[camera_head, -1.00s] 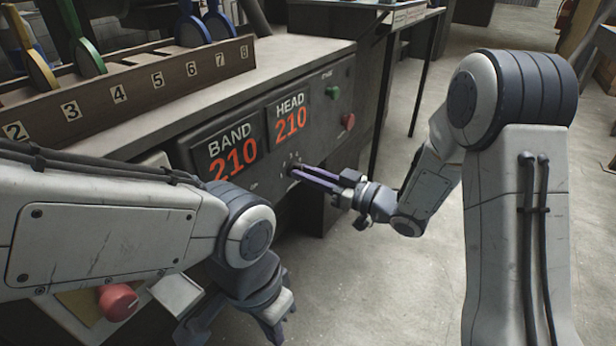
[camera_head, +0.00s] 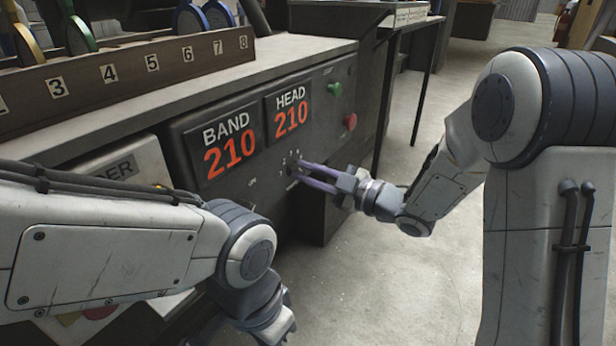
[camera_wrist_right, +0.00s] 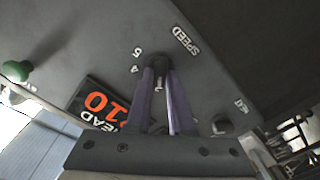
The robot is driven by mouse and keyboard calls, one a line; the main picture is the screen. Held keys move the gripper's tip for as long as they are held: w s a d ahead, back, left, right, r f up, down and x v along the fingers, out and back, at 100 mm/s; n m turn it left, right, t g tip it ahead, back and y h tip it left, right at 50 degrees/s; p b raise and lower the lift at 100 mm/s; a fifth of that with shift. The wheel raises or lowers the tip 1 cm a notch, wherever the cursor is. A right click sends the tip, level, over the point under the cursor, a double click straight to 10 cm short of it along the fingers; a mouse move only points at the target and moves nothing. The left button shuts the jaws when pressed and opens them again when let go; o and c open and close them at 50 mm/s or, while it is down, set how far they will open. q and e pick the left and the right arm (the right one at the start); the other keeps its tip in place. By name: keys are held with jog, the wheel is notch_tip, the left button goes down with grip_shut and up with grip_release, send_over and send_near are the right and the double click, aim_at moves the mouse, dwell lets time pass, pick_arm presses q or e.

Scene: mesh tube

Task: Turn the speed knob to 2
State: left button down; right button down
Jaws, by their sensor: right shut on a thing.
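The dark speed knob (camera_head: 291,167) is on the grey front panel (camera_head: 235,190), below the HEAD display. My right gripper (camera_head: 298,172) is shut on it, with its two purple fingers reaching in from the right. In the right wrist view the fingertips (camera_wrist_right: 161,66) meet at the knob (camera_wrist_right: 158,62), hiding much of it. The SPEED label (camera_wrist_right: 186,40) and the digits 5 and 4 show beside it there; the knob's pointer cannot be made out. My left gripper (camera_head: 272,328) hangs low at the bottom edge, partly cut off and away from the panel.
The BAND display (camera_head: 228,145) and HEAD display (camera_head: 290,111) both read 210. A green button (camera_head: 334,89) and a red button (camera_head: 350,121) lie up and right of the knob. A numbered rack (camera_head: 130,80) stands above. The floor to the right is clear.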

jog(key=shift+f, duration=0.1)
jog(key=shift+d, duration=0.1)
dwell(0.3)
jog(key=c, duration=0.8)
grip_release()
jog(key=shift+s+d, duration=0.2)
jog(key=shift+d, duration=0.2)
jog(key=p+v, duration=0.3)
jog(key=v, duration=0.6)
jog(key=shift+s+d, duration=0.2)
